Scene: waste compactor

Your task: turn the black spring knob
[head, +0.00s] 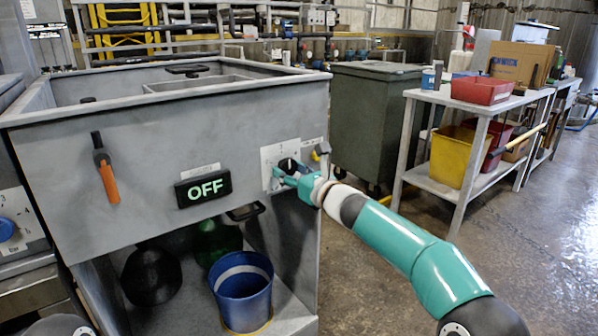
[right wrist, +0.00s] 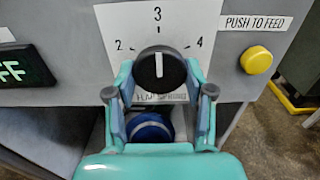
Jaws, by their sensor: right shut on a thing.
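The black spring knob (right wrist: 159,70) is on a white dial plate (right wrist: 190,20) marked 2, 3 and 4 on the grey compactor front. Its white pointer line points up at 3. My right gripper (right wrist: 160,84) is shut on the knob, with one teal finger on its left side and one on its right. In the head view the right gripper (head: 283,176) reaches the dial from the right, and the knob (head: 289,165) shows just above the fingers. A label below the knob is partly hidden by the gripper. My left gripper is not in view.
A yellow button (right wrist: 256,60) labelled PUSH TO FEED sits right of the dial. An OFF display (head: 203,187) and an orange-handled lever (head: 106,168) are left of it. A blue bucket (head: 242,290) stands below. A green bin (head: 372,120) stands behind to the right.

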